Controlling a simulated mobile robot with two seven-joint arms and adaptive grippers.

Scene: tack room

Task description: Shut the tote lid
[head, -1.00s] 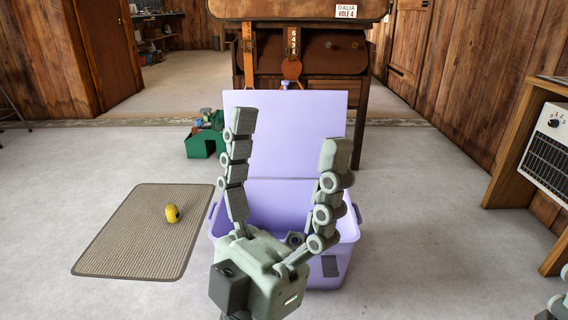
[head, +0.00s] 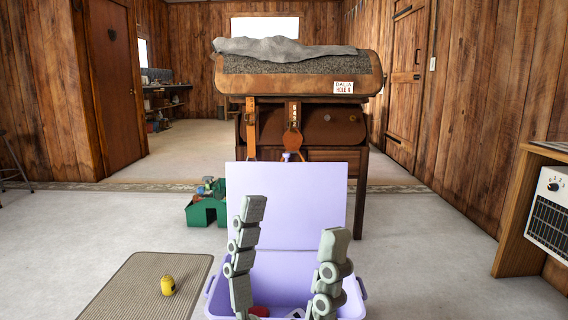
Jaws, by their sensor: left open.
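The lavender tote (head: 357,306) stands on the floor at the bottom centre of the head view. Its lid (head: 300,185) stands upright, open, at the tote's back edge. My left gripper (head: 294,227) is open, with its two fingers pointing up in front of the lid and tote opening. Nothing shows between the fingers; whether they touch the tote cannot be told. The palm is below the frame. Something red (head: 259,311) shows low inside the tote, partly hidden by a finger. My right gripper is out of view.
A mat (head: 135,284) with a yellow object (head: 168,285) lies left of the tote. A green container (head: 205,212) holding things stands behind left. A wooden saddle stand (head: 325,155) is behind the lid. A bench with a heater (head: 550,212) stands right. Floor right of the tote is clear.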

